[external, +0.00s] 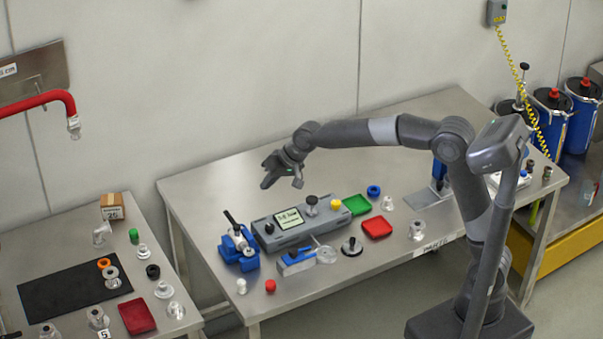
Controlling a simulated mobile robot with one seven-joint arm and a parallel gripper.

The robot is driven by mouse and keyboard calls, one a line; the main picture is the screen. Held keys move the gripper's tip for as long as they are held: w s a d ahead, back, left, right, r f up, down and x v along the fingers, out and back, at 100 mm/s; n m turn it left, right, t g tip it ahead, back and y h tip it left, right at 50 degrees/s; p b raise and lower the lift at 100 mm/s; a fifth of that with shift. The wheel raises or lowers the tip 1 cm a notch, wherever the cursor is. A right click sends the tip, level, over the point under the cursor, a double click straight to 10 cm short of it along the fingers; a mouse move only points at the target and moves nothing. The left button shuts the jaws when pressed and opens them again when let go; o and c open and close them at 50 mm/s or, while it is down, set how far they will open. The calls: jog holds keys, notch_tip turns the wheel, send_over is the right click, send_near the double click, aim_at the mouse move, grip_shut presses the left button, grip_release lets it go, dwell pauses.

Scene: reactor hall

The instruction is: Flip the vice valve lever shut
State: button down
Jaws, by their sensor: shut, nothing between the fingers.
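A blue vice (249,262) stands near the left end of the right-hand steel table. A small metal part sits in its jaws, with a black lever (230,218) sticking up and leaning to the upper left. The valve body is too small to make out clearly. My gripper (282,184) is shut and empty. It hangs in the air, up and to the right of the vice in the picture, apart from the lever.
A grey console (272,234) with a screen stands just right of the vice. A blue-and-grey device (296,262) is in front of it. Green (357,204) and red (377,228) trays lie further right. Small white and red pieces lie near the front edge.

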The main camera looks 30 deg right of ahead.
aim_at(231, 220)
jog(key=w+a+f, duration=0.3)
jog(key=a+f, duration=0.5)
jog(key=f, duration=0.1)
jog(key=shift+w, duration=0.25)
